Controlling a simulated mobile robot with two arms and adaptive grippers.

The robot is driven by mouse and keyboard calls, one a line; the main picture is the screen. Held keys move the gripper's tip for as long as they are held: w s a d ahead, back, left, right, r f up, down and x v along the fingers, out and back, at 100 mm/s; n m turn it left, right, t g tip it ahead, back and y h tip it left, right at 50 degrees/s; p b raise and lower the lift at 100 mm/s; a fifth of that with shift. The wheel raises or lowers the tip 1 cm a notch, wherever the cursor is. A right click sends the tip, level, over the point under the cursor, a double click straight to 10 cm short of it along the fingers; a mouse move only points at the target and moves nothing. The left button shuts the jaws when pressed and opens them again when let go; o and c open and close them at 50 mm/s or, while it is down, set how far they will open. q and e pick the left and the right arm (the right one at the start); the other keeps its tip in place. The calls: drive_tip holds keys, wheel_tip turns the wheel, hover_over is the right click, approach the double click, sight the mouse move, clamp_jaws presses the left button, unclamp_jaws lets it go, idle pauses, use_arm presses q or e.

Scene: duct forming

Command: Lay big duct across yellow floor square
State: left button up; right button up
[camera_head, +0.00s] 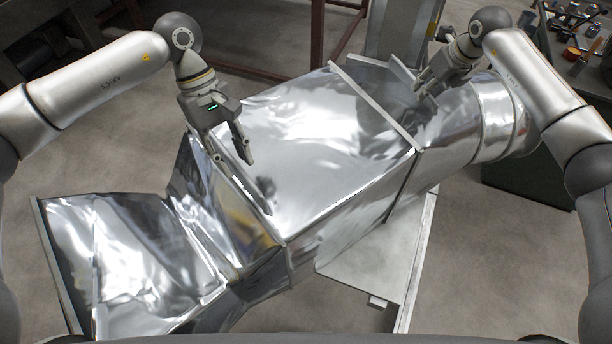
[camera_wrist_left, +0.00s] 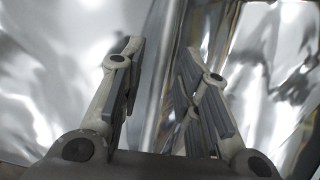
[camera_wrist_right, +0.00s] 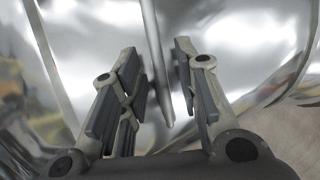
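The big duct (camera_head: 320,150) is shiny sheet metal, with a wide box section in the middle, a bent section at lower left and a round collar at upper right. My left gripper (camera_head: 235,172) is over the seam at the duct's left bend. Its fingers are apart, with a raised metal seam (camera_wrist_left: 166,85) between them in the left wrist view. My right gripper (camera_head: 424,88) is by the duct's right end near the collar. Its fingers are apart on either side of a thin metal edge (camera_wrist_right: 156,60). No yellow floor square is visible; only yellowish reflections show on the metal.
A pale grey flat-topped stand (camera_head: 375,262) is partly under the duct. A dark workbench with tools (camera_head: 575,45) stands at upper right. A reddish-brown frame (camera_head: 318,35) is behind the duct. Bare concrete floor (camera_head: 490,250) is open at lower right.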

use_arm(q)
drive_tip(key=shift+s+d+f, duration=0.1)
drive_tip(key=shift+s+f, duration=0.05)
drive_tip(key=shift+f, duration=0.35)
use_arm(e)
drive_tip(key=shift+w+f, duration=0.2)
drive_tip(key=shift+f, duration=0.25)
use_arm(q)
clamp_jaws()
use_arm(e)
clamp_jaws()
use_arm(q)
drive_tip(key=shift+w+r, duration=0.2)
drive_tip(key=shift+r, duration=0.15)
use_arm(e)
drive_tip(key=shift+w+a+r, duration=0.1)
drive_tip(key=shift+w+r, duration=0.1)
drive_tip(key=shift+r, duration=0.2)
